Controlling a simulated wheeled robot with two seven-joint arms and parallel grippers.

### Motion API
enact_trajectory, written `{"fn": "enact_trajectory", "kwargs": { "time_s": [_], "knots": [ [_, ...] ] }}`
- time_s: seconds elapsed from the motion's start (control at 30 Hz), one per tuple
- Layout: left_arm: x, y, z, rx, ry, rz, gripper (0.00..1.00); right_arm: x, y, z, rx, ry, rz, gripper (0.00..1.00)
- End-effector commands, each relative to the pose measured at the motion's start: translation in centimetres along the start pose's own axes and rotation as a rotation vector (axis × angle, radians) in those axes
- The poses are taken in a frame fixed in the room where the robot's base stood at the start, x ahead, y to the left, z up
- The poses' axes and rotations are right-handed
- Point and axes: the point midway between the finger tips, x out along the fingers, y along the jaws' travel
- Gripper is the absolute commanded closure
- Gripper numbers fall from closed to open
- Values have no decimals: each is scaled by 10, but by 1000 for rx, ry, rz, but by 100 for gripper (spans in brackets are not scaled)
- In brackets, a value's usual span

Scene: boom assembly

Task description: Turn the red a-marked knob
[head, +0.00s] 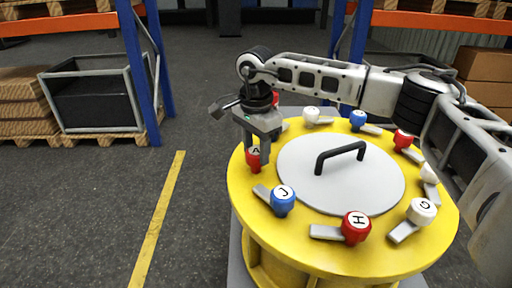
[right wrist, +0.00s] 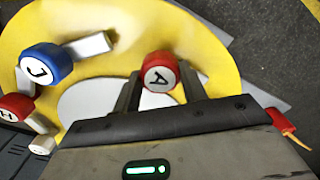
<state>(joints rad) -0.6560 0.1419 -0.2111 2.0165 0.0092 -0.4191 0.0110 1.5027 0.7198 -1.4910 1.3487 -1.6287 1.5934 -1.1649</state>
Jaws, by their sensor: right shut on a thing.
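The red knob marked A (head: 254,158) is at the left edge of the yellow round drum top (head: 300,255). In the right wrist view the A knob (right wrist: 161,72) sits between my two fingers, its letter facing the camera. My right gripper (head: 258,157) points down from above and is shut on this knob. In the right wrist view the fingers of the gripper (right wrist: 160,90) reach along both sides of it. The knob's lever is mostly hidden behind the gripper. My left gripper does not show.
A blue J knob (head: 283,199), a red H knob (head: 356,226) and a white G knob (head: 421,211) stand along the near rim, each with a grey lever. A grey lid with a black handle (head: 340,153) fills the middle. More knobs stand along the far rim.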

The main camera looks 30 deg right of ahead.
Motion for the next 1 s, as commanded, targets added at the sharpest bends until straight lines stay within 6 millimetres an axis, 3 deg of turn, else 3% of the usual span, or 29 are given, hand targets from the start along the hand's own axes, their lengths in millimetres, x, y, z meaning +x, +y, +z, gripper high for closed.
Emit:
{"fn": "enact_trajectory", "kwargs": {
  "time_s": [0.37,1.0],
  "knots": [
    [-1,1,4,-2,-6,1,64,0,0,0,136,-1,1,80],
    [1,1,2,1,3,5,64,-1,0,0,724,-1,-1,80]
  ]
}}
